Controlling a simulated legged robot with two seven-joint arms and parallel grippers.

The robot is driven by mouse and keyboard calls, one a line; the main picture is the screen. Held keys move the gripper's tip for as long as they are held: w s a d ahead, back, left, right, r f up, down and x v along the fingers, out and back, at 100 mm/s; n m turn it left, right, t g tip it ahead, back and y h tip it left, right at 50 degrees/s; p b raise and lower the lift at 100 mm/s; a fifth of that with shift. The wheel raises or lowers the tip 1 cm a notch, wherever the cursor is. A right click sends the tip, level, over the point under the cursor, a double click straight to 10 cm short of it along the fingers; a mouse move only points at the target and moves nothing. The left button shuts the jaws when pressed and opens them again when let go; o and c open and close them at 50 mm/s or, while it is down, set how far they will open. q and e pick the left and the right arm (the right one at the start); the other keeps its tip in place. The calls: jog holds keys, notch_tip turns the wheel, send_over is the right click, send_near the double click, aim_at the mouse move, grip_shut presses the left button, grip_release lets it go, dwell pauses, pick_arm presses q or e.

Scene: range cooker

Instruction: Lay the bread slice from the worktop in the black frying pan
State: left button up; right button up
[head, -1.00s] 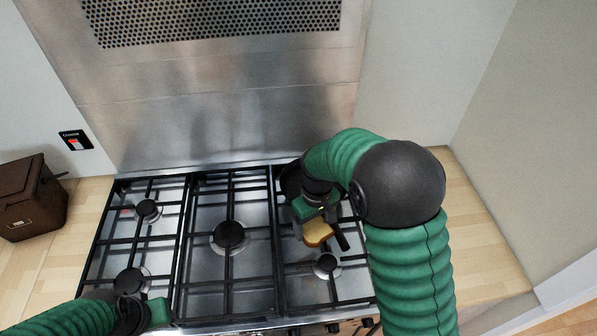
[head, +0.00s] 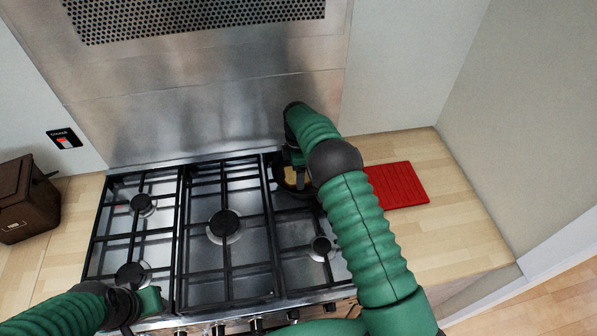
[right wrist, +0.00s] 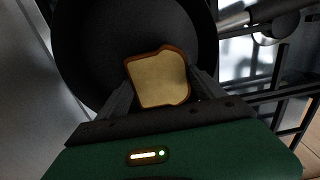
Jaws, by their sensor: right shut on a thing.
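The bread slice (right wrist: 159,80) is pale with a brown crust. It sits between the fingers of my right gripper (right wrist: 160,95), which is shut on it. In the right wrist view the black frying pan (right wrist: 90,50) lies behind and around the slice; I cannot tell whether the slice touches its floor. In the head view the pan (head: 293,193) is on the back right burner, mostly hidden by my right arm, and part of the bread (head: 291,176) shows. My left gripper (head: 150,301) is over the front left of the hob; its fingers are unclear.
The gas hob (head: 224,270) has black grates and bare burners. A red board (head: 398,185) lies on the right worktop (head: 450,225). A brown box (head: 25,195) stands on the left worktop. A steel splashback (head: 230,110) rises close behind the pan.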

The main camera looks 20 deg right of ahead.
notch_tip(320, 180, down, 2)
jog(key=shift+a+f, duration=0.1)
jog(key=o, duration=0.9)
jog(key=shift+d+f, duration=0.15)
jog(key=shift+d, duration=0.05)
jog(key=shift+o, duration=0.8)
jog(key=shift+d, duration=0.15)
